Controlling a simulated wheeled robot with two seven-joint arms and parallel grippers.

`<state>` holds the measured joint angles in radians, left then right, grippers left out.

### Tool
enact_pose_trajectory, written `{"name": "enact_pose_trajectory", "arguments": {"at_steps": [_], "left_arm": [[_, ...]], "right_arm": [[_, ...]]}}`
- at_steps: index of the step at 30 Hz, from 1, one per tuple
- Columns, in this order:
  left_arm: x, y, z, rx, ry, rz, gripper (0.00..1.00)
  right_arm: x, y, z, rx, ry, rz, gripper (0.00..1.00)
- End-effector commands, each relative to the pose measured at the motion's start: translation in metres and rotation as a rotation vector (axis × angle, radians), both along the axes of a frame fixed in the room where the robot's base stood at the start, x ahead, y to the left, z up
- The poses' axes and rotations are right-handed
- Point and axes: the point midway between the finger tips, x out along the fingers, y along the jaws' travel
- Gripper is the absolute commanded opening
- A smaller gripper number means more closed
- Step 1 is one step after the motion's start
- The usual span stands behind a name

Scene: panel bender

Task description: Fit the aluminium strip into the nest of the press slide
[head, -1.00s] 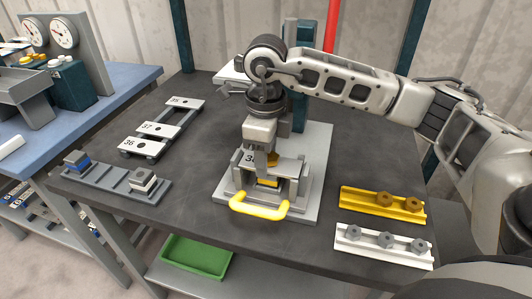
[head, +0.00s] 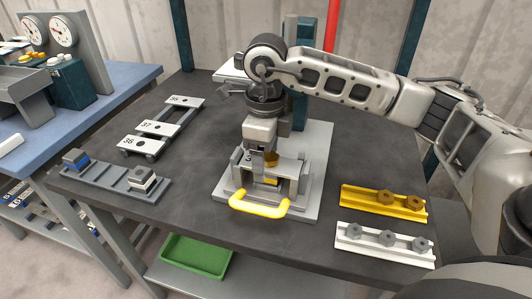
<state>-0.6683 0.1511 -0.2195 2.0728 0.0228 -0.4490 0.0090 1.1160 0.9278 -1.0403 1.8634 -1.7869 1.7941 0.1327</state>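The press (head: 318,150) stands on a light grey base plate near the middle of the dark table, with a yellow handle (head: 259,207) at its front. A pale flat strip (head: 290,168) lies across the top of the press slide, with an orange part beside my fingers. My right gripper (head: 264,164) points down over the slide, its fingertips at the strip. It hides the strip's middle and most of the nest, so I cannot tell how the strip is seated or whether the fingers are closed on it. My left gripper is not in view.
Numbered plates (head: 158,129) lie on a rack at the left. A grey rail (head: 115,182) with two blocks is at front left. A yellow rail (head: 362,198) and a white rail (head: 362,246) with knobs lie at front right. A green bin (head: 196,257) is below.

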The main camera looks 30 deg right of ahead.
Motion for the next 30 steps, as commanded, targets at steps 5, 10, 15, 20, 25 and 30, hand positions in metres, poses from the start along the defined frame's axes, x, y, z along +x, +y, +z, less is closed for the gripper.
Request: {"name": "enact_pose_trajectory", "arguments": {"at_steps": [5,10,15,20,25,30], "left_arm": [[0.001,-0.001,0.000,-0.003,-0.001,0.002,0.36],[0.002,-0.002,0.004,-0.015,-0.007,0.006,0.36],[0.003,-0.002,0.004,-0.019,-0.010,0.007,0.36],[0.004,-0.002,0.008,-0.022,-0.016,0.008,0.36],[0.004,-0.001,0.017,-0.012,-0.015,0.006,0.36],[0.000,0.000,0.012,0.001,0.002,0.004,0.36]], "right_arm": [[0.000,0.000,-0.001,-0.001,0.001,0.000,0.71],[0.001,0.000,0.012,0.001,-0.003,0.000,0.71],[0.001,0.000,0.049,0.001,-0.006,0.001,0.71],[0.001,0.000,0.091,0.000,-0.006,0.001,0.71],[0.001,0.000,0.131,-0.002,-0.006,0.000,0.71],[0.000,0.000,0.152,0.000,-0.003,0.000,0.71]]}}
